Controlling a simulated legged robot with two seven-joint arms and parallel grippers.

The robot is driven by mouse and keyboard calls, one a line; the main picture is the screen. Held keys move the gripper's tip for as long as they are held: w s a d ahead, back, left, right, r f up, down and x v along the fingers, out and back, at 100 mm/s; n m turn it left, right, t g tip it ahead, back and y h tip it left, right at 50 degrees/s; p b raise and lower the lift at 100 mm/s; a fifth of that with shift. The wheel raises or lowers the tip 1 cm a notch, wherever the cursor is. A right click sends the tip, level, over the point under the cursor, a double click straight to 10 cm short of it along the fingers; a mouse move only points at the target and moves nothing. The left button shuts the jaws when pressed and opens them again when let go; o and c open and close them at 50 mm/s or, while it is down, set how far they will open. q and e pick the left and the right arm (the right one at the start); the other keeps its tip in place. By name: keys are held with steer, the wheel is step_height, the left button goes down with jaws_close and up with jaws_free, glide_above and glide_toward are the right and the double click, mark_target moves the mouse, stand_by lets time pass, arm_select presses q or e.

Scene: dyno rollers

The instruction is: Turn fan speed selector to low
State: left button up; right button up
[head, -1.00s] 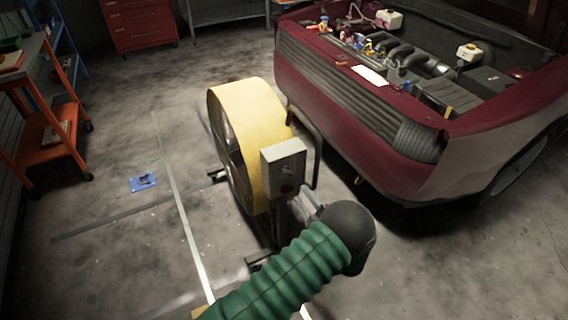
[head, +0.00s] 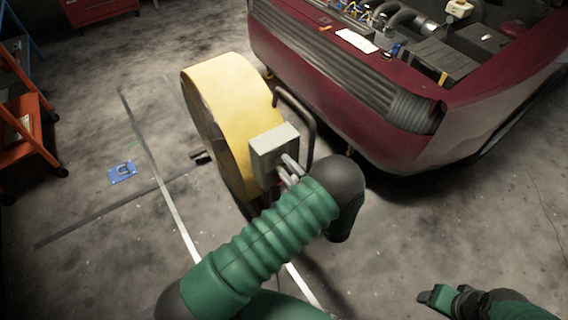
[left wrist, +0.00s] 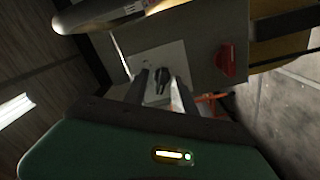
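The fan is a large yellow drum (head: 228,105) on the floor, with a grey control box (head: 272,143) on its near side. In the left wrist view, the box carries a pale plate with a black selector knob (left wrist: 161,78) and a red switch (left wrist: 228,64) to its right. My left gripper (head: 289,169) is at the box; in the left wrist view its two fingers (left wrist: 160,88) are apart, with the knob showing between them. I cannot tell whether they touch it. My right gripper (head: 438,297) is low at the right, away from the fan; its fingers are unclear.
A dark red car (head: 350,100) with an open engine bay stands close behind and right of the fan. A black tube handle (head: 308,125) rises beside the box. An orange cart (head: 30,130) stands at the left. A blue item (head: 122,172) lies on open floor.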

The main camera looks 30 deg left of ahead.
arm_select(q)
steer(key=shift+c, duration=1.2)
steer(key=shift+a, duration=0.15)
steer(key=shift+c, duration=1.1)
steer(key=shift+a+f, duration=0.15)
steer(key=shift+a, duration=0.1)
jaws_close()
steer(key=shift+a, duration=0.1)
